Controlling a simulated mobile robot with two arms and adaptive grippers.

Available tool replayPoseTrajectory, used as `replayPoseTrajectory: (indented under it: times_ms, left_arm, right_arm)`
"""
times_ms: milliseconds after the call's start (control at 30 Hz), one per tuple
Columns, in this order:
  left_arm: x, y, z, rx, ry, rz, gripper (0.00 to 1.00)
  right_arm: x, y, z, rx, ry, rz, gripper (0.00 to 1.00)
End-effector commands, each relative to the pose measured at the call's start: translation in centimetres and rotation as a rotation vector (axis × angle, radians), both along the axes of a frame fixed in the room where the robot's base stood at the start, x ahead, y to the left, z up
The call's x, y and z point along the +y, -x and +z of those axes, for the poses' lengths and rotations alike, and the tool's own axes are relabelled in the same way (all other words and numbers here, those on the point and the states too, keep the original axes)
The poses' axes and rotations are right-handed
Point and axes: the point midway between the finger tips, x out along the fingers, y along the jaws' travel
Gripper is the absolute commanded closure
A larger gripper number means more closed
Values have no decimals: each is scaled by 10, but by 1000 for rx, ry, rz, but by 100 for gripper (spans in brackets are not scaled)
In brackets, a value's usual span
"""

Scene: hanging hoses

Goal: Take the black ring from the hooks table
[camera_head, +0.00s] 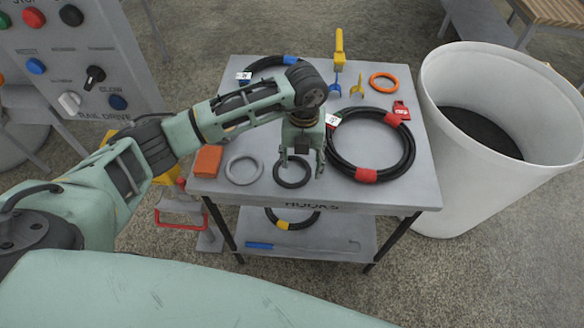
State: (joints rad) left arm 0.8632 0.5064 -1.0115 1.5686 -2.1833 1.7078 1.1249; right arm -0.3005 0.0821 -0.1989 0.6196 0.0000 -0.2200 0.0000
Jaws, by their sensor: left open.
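The hooks table (412,177) is a grey two-level table with "HOOKS" on its front edge. The small black ring (292,184) lies flat near the front edge of its top. A grey ring (230,172) lies to its left. My left gripper (301,165) points down over the far part of the black ring, its fingers open and partly overlapping the ring in the picture. I cannot tell whether a finger touches it. My right gripper is not in view.
A large black hose coil with red bands (408,160) lies close to the right of the gripper. An orange block (208,161), an orange ring (384,82) and another coil lie on top. A white bin (455,200) stands right; a button panel (75,60) stands left.

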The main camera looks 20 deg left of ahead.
Motion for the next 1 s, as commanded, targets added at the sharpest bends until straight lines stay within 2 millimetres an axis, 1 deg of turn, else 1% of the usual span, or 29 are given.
replayPoseTrajectory:
  times_ms: [33,100,200,467,1000]
  left_arm:
    - [-2,3,-5,4,0,-1,44]
    - [-2,2,-16,4,1,0,44]
    - [-2,1,-25,1,0,-1,44]
    - [-2,1,-27,-1,2,-2,45]
    - [-1,1,-27,0,1,-1,92]
  right_arm:
    - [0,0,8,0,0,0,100]
    - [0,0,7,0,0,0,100]
    - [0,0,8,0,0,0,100]
    - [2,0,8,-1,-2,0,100]
    - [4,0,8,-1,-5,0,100]
